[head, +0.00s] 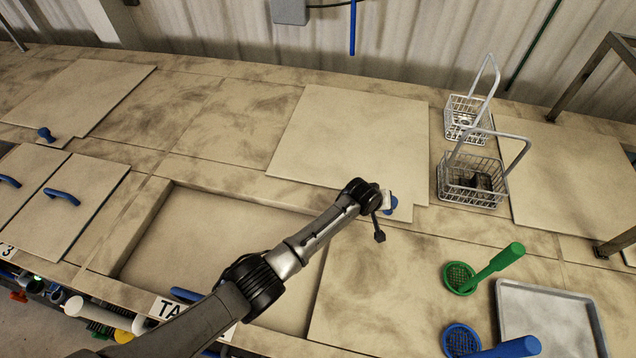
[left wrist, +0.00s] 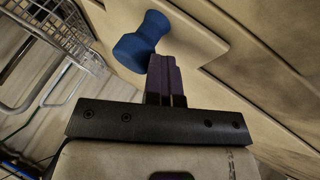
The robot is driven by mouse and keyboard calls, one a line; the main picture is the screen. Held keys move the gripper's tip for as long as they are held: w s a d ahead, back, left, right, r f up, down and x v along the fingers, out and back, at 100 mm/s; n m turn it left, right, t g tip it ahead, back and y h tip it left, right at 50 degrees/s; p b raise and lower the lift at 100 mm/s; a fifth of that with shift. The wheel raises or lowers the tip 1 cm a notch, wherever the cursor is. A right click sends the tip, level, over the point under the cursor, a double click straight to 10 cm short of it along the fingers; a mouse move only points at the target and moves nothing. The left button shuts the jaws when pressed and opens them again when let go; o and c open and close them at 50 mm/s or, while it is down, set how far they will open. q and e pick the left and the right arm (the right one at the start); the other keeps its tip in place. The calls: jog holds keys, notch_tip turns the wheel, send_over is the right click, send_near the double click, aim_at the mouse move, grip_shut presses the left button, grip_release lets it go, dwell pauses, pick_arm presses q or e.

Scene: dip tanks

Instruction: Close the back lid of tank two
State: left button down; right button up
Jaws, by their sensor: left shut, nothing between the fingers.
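A wide pale lid panel (head: 350,130) lies flat behind and to the right of an open tank recess (head: 215,240). A tag (head: 168,308) on the recess's front edge reads "TA"; my arm covers the rest. A blue knob (head: 391,208) stands on the panel's front right tab. My left gripper (head: 386,199) is shut and empty right at this knob. In the left wrist view the shut fingers (left wrist: 166,78) point at the blue knob (left wrist: 140,40), their tips against or just in front of it; I cannot tell if they touch. My right gripper is not in view.
Two wire baskets with tall handles (head: 470,183) (head: 466,118) stand right of the panel. A green strainer (head: 460,277), a blue strainer (head: 461,341) and a grey tray (head: 545,318) lie front right. Closed lids with blue handles (head: 62,196) are at left.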

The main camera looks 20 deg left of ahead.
pick_arm(q)
jog(key=shift+s+r, duration=0.1)
jog(key=a+p, duration=0.1)
jog(key=s+a+p, duration=0.2)
jog(key=shift+s+a+r, duration=0.1)
jog(key=shift+a+r, duration=0.15)
jog(key=shift+a, duration=0.15)
jog(key=v, duration=0.9)
jog(key=s+a+r+m+t+y, duration=0.1)
jog(key=s+a+r+m, duration=0.2)
jog(key=r, duration=0.4)
jog(key=s+r+m+t+y, duration=0.1)
jog(key=s+r+m+t, duration=0.15)
jog(key=r+m, duration=0.4)
jog(key=s+a+f+n+g, duration=0.1)
jog(key=s+f, duration=0.4)
jog(key=s, duration=0.6)
jog(key=s+a+f+n+g+p, duration=0.1)
jog(key=s+a+f+g, duration=0.2)
jog(key=s, duration=0.9)
jog(key=s+a+f+n+g+y, duration=0.1)
jog(key=s+a+f+g, duration=0.1)
jog(key=s+f, duration=0.5)
jog(key=s, duration=0.5)
jog(key=shift+s+a+f+n+g+p, duration=0.2)
jog(key=shift+a+f+n+g+p, duration=0.15)
jog(key=shift+a+f, duration=0.05)
